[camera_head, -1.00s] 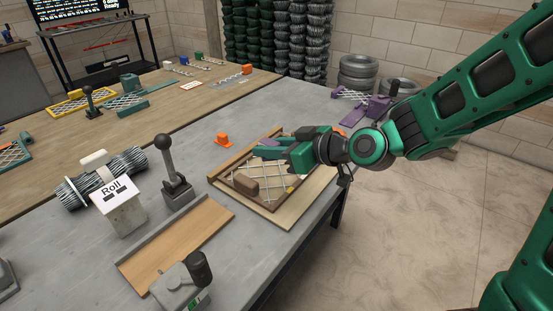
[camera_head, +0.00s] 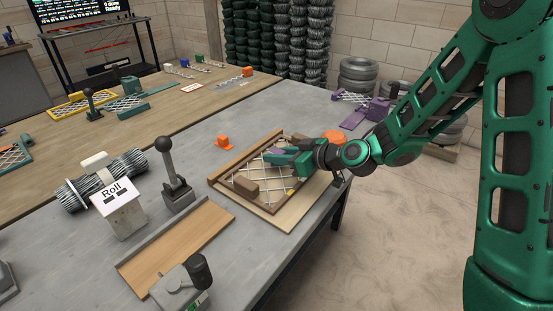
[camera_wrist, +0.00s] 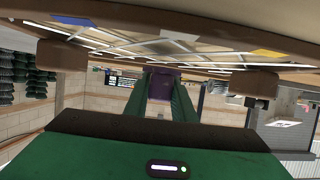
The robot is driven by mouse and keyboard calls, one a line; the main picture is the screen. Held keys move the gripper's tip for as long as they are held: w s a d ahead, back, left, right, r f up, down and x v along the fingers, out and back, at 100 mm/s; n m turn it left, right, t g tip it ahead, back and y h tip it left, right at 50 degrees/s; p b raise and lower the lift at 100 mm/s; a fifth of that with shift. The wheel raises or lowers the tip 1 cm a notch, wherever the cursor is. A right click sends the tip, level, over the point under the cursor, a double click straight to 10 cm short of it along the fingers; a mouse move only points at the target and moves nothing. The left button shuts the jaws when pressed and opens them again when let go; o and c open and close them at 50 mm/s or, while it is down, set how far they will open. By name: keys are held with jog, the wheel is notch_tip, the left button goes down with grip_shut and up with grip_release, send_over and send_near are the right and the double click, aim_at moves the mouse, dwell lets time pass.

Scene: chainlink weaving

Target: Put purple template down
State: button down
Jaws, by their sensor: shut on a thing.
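My gripper (camera_head: 281,157) is shut on a small purple template (camera_head: 277,150), over the far part of a wooden frame (camera_head: 219,192). Whether the template touches the frame or hangs above it I cannot tell. In the wrist view the green fingers (camera_wrist: 163,100) hold the purple template (camera_wrist: 165,81) at their tips. The frame holds a light wire mesh (camera_head: 258,172) with crossing strands. In the wrist view, which looks upside down, the frame's edge (camera_wrist: 280,42) and mesh (camera_wrist: 165,44) lie across the top.
A brown block (camera_head: 245,186) sits on the frame's near left part. An orange piece (camera_head: 223,142) stands behind the frame; an orange disc (camera_head: 334,137) lies right of it. A purple fixture (camera_head: 378,109) stands at the table's far right. A lever (camera_head: 174,170) and roll (camera_head: 121,169) stand left.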

jog(key=shift+f, duration=0.6)
jog(key=shift+f, duration=0.1)
jog(key=c, duration=1.5)
grip_release()
jog(key=v, duration=1.2)
jog(key=shift+s, duration=0.1)
